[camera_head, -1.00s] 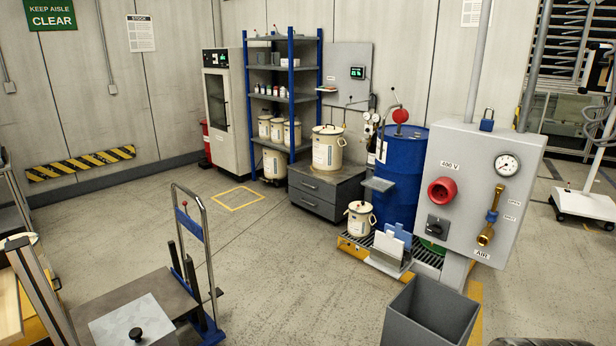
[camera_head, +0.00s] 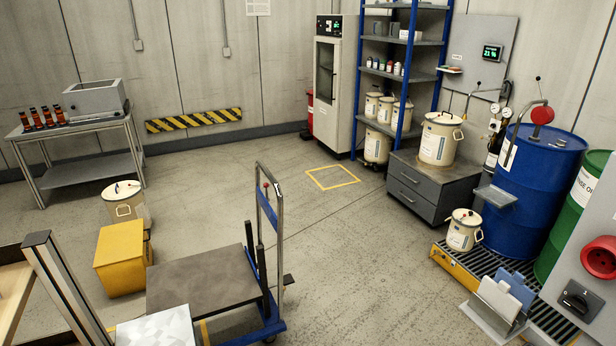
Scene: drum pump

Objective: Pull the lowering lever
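A small lift trolley stands at the lower centre of the head view, with a dark flat platform (camera_head: 203,279) and an upright handle frame in blue and bare metal (camera_head: 282,230). A short lever with a red tip (camera_head: 266,186) rises by the blue crossbar of that frame; I take it to be the lowering lever. It is small, and its exact position is hard to read. Nothing touches it. The platform is empty in the part I see and stands somewhat above the floor. My gripper is not in view.
A yellow box (camera_head: 119,262) and a cream pail (camera_head: 122,202) stand left of the trolley. A pale metal plate (camera_head: 158,328) lies in front of the platform. A blue drum (camera_head: 538,190) stands at the right. The floor (camera_head: 370,270) right of the trolley is open.

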